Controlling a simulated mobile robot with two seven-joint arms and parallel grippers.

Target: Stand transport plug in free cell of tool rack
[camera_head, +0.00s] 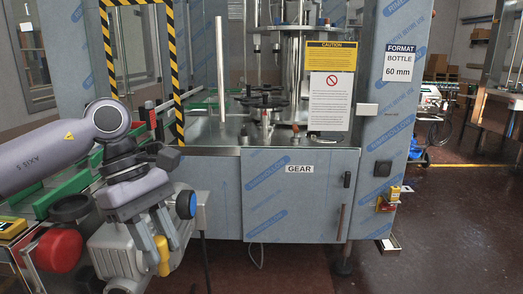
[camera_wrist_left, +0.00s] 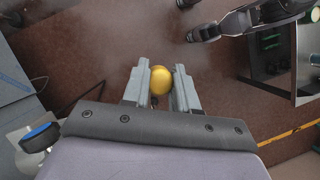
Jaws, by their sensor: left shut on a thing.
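My left gripper (camera_head: 155,250) comes in from the left, pointing down, and is shut on a yellow plug (camera_head: 163,256), which I take for the transport plug. In the left wrist view the plug's round yellow end (camera_wrist_left: 161,80) shows between the two grey fingers of the left gripper (camera_wrist_left: 160,88). The fingers hide part of its sides. The plug is held in front of a grey motor-like housing, above the floor. I cannot make out a tool rack with cells for certain in either view. My right gripper is not in view.
The machine cabinet door (camera_head: 299,205) is behind. A small yellow-and-red device (camera_head: 388,200) sits at the cabinet's right corner. Brown floor (camera_head: 450,220) is open at right.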

